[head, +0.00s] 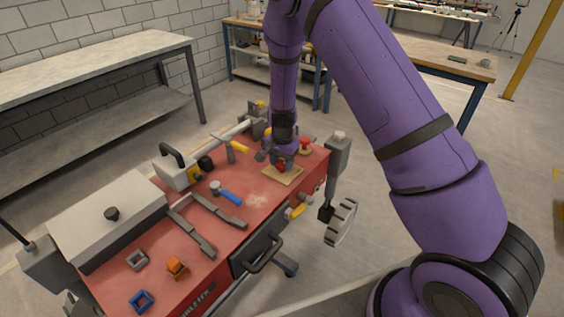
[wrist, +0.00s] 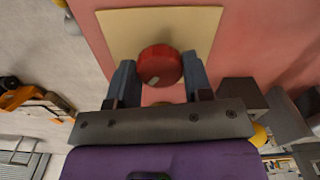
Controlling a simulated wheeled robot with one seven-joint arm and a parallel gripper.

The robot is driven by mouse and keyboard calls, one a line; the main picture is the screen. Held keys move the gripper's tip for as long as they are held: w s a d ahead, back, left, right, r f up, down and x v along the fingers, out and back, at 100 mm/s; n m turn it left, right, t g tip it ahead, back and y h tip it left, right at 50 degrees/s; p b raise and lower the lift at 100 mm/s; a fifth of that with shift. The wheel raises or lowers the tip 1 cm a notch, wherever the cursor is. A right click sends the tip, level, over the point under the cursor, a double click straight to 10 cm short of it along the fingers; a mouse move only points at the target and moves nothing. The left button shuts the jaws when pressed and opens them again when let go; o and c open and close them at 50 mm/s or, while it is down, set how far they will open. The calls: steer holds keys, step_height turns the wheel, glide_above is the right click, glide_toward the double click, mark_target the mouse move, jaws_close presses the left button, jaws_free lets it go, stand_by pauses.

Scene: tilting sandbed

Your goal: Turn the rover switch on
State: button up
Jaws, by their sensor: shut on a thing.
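A round red knob (wrist: 160,64) with a small pale mark near its edge stands on a square beige plate (wrist: 205,30). I take it for the rover switch. In the head view the plate (head: 290,177) lies on the red bench top, and the knob (head: 281,166) is partly hidden under my wrist. My gripper (wrist: 159,70) points down at the plate, with one finger on each side of the knob, shut on it. In the head view the gripper (head: 281,160) is at the far right part of the bench.
A red bench top (head: 165,228) holds a blue-handled hammer (head: 229,195), grey bars (head: 190,232), a grey lidded box (head: 110,218) and small blocks. Another red knob (head: 306,146) stands just behind the plate. A grey post (head: 337,158) rises at the bench's right end.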

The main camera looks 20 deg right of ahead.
mark_target(282, 163)
steer(key=shift+m, duration=0.9)
steer(key=o, duration=0.9)
steer(key=shift+o, duration=0.2)
step_height(282, 163, up, 11)
steer(key=shift+f, duration=0.1)
